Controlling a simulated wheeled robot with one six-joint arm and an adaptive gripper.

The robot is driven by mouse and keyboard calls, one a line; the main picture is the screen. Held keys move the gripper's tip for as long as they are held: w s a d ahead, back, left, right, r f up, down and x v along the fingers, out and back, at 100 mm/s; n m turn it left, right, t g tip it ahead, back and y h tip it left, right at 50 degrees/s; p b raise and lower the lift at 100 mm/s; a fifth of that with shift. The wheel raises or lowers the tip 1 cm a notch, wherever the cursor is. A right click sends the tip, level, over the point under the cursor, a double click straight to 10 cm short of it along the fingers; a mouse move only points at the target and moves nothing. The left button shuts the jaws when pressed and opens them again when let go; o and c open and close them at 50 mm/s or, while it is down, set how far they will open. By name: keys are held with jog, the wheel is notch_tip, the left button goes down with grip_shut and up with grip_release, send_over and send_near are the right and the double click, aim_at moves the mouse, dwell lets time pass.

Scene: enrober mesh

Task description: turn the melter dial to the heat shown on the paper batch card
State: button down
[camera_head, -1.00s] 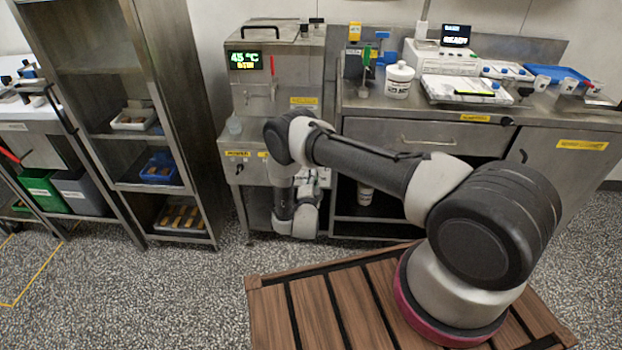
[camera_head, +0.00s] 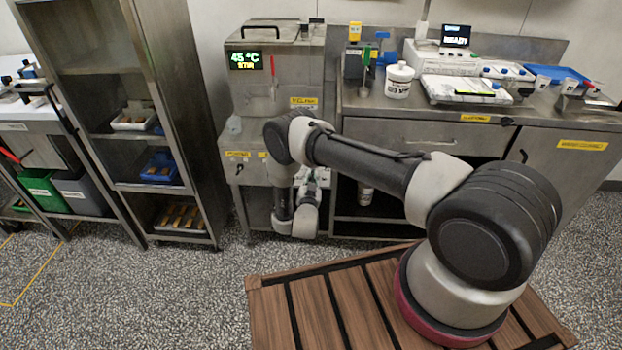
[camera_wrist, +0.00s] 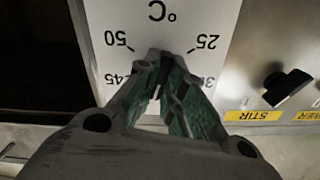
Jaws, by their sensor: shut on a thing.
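The melter (camera_head: 243,100) is the steel machine at the back; its display (camera_head: 246,60) reads 45 °C with a smaller line below, seemingly STIR. In the wrist view the white dial plate (camera_wrist: 110,15) is upside down, with °C, 50, 45 and 25 legible and another number partly covered at right. My gripper (camera_wrist: 165,62) is at the plate's middle, shut on the dial knob, which the fingers hide along with its pointer.
A black knob (camera_wrist: 287,85) sits beside the dial plate, above a yellow STIR label (camera_wrist: 253,116). A steel bench (camera_head: 400,130) with a white tub (camera_head: 398,82) and a scale stands right of the melter. A shelf rack (camera_head: 150,187) stands left.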

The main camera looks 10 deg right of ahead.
jog(key=shift+w+r+n, duration=0.1)
jog(key=shift+w+n, duration=0.05)
jog(key=shift+n, duration=4.25)
jog(key=shift+w+r+n, duration=0.1)
jog(key=shift+n, duration=4.3)
jog(key=shift+a, duration=0.1)
jog(key=c, duration=1.5)
grip_release()
jog(key=shift+f, duration=0.1)
